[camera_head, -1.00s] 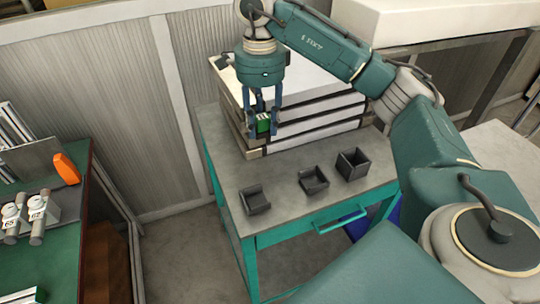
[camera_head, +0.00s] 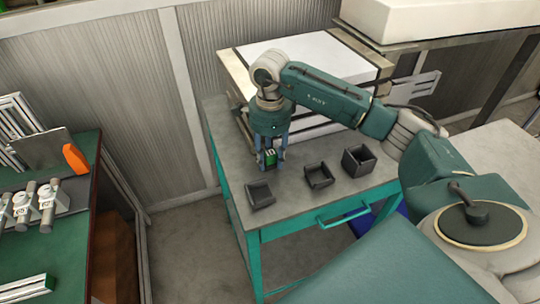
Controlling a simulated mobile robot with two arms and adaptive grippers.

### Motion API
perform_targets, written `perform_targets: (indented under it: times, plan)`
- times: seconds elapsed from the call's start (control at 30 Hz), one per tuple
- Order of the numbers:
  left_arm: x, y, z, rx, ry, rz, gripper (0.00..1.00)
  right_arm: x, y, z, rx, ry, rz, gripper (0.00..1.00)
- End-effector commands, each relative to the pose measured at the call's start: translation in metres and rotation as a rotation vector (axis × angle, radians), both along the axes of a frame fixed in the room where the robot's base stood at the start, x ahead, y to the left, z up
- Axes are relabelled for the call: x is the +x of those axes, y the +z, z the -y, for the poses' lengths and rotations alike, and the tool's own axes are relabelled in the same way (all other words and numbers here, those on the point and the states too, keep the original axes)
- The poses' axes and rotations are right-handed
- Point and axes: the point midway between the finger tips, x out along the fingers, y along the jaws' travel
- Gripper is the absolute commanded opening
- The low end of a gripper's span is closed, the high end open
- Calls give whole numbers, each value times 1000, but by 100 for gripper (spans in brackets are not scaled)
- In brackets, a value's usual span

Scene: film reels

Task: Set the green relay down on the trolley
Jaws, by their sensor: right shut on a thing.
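The green relay (camera_head: 270,158) is a small green block held between the fingers of my right gripper (camera_head: 270,161). The gripper points down over the trolley (camera_head: 219,143), a grey-topped table with a teal frame and a drawer handle. The relay is close to the trolley top, just behind the left dark bin; I cannot tell whether it touches the surface. My left gripper does not show.
Three small dark open bins stand along the trolley's front: left (camera_head: 261,195), middle (camera_head: 319,175) and right (camera_head: 358,161). Stacked white-topped cases (camera_head: 325,55) fill the trolley's back. A green-topped bench (camera_head: 75,240) is at the left.

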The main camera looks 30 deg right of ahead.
Motion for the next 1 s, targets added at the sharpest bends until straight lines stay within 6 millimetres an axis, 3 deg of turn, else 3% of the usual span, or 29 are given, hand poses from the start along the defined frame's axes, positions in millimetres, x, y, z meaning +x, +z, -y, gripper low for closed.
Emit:
perform_targets:
  times: [0.23, 0.27, 0.33, 0.77, 1.0]
  plan:
    - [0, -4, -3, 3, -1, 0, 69, 0, -4, 0, 0, 0, 0, 6]
    - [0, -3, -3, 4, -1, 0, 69, 0, -3, 0, 0, 0, 0, 37]
    - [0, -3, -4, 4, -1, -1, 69, 0, -3, 0, 0, -1, 0, 51]
    - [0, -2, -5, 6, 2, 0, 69, 1, 5, 0, -1, -1, 2, 53]
    - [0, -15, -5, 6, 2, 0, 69, 2, 52, 1, -1, -1, 6, 53]
